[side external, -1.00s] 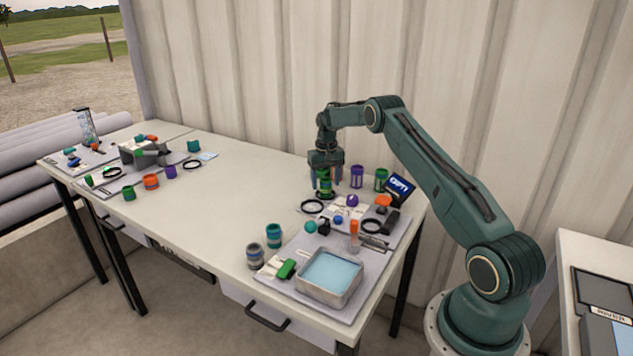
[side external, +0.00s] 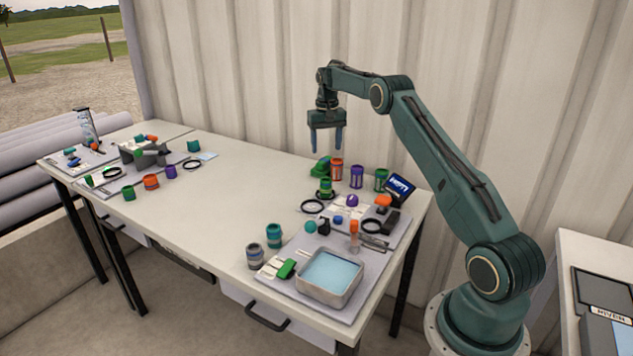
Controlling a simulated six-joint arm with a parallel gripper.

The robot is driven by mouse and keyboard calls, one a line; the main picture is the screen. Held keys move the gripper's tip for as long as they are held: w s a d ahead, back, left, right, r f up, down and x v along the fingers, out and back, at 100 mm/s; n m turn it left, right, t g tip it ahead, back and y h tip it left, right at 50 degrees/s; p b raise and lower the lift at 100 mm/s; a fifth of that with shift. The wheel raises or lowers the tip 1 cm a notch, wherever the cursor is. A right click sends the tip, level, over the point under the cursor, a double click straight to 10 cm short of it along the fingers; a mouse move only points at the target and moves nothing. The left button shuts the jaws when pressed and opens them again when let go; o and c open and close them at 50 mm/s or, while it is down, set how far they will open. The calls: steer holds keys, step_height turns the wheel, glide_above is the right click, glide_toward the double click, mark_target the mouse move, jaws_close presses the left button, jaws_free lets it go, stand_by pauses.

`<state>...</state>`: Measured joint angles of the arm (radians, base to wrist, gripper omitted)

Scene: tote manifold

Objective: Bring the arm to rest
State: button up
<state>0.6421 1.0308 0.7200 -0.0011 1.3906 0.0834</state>
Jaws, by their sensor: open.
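My gripper (side external: 326,143) is open and empty. It hangs with its two fingers pointing down, in the air above the back right part of the table, in front of the corrugated wall. Below it on the table stand a green and dark cylinder (side external: 326,187), an orange cylinder (side external: 336,169) and a green object (side external: 320,167). The fingertips are clear of all of them. My arm reaches up and to the left from its base at the right.
A metal tray (side external: 354,291) with blue content sits at the table's front right, among several small parts. A small screen (side external: 399,187) stands at the back right edge. The table's middle (side external: 225,185) is mostly bare. More parts stand at the far left.

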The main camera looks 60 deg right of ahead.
steer(key=s+a+r+n+t, duration=0.1)
steer(key=a+r+n, duration=0.1)
steer(key=a+r, duration=1.05)
steer(key=s+a+r+n+t+h, duration=0.1)
steer(key=s+a+r, duration=0.3)
steer(key=a, duration=0.2)
steer(key=s+a+r+n+t, duration=0.1)
steer(key=s+a+r, duration=0.3)
steer(key=a, duration=0.2)
steer(key=s+a+n+t, duration=0.1)
steer(key=s+a+n, duration=0.1)
steer(key=s+a, duration=0.85)
steer(key=s+a+f+n, duration=0.1)
steer(key=s+f, duration=0.1)
steer(key=s, duration=0.5)
steer(key=s+a+f+n+t+y, duration=0.1)
steer(key=s+a+f, duration=0.1)
steer(key=s, duration=0.5)
steer(key=shift+a+f+t, duration=0.25)
steer(key=shift+f+t, duration=0.05)
steer(key=shift+f, duration=0.5)
